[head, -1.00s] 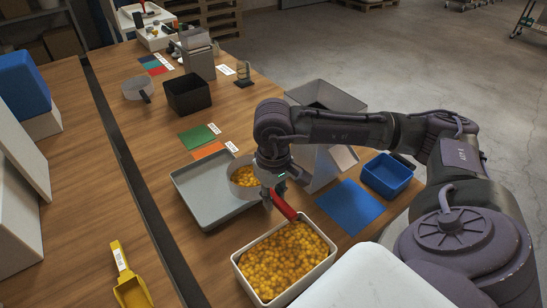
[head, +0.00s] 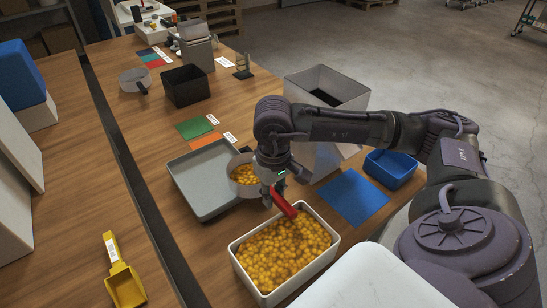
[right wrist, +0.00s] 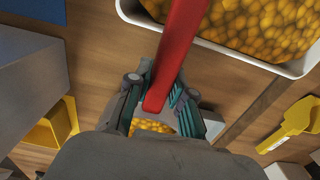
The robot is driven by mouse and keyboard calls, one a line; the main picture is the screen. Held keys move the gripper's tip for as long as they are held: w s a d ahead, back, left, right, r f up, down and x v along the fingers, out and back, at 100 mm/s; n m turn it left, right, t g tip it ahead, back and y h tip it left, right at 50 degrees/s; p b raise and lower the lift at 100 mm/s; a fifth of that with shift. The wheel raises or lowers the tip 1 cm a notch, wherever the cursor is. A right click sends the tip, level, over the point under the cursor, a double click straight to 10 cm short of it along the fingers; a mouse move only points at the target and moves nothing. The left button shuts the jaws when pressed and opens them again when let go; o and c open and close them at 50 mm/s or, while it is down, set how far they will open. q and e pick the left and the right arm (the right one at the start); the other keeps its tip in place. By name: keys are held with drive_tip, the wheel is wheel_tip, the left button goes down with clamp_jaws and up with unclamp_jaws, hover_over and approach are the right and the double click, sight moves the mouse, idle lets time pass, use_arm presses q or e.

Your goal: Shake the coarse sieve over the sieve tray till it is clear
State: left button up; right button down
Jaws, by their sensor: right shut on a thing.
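The coarse sieve (head: 231,173) is a round, pale-walled pan with a red handle and several orange-yellow balls inside. It is at the right side of the grey sieve tray (head: 190,190), overlapping its edge in the head view; I cannot tell its height above it. No balls show on the visible tray floor. My right gripper (head: 268,196) is shut on the red handle, which also shows in the right wrist view (right wrist: 180,50). Some balls show below the fingers (right wrist: 160,108) there. The arm hides part of the sieve. My left gripper is not in view.
A white bin (head: 236,262) full of orange-yellow balls stands in front of the handle. A blue mat (head: 353,198), a blue bin (head: 390,170) and a tall grey container (head: 345,82) are to the right. A yellow scoop (head: 125,287) lies at the left. A black box (head: 185,90) is farther back.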

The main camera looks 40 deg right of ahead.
sight(243, 182)
drive_tip(key=shift+f, duration=0.15)
drive_tip(key=shift+w+a+f, duration=0.1)
drive_tip(key=shift+w+a, duration=0.15)
drive_tip(key=shift+a, duration=0.1)
drive_tip(key=w+a, duration=0.1)
drive_tip(key=w, duration=0.1)
drive_tip(key=w+a+b, duration=0.2)
drive_tip(key=w+a, duration=0.1)
drive_tip(key=shift+w+f, duration=0.2)
drive_tip(key=shift+w, duration=0.1)
drive_tip(key=shift+w+a+r, duration=0.15)
drive_tip(key=shift+w+a, duration=0.3)
drive_tip(key=shift+a, duration=0.05)
drive_tip(key=shift+d, duration=0.1)
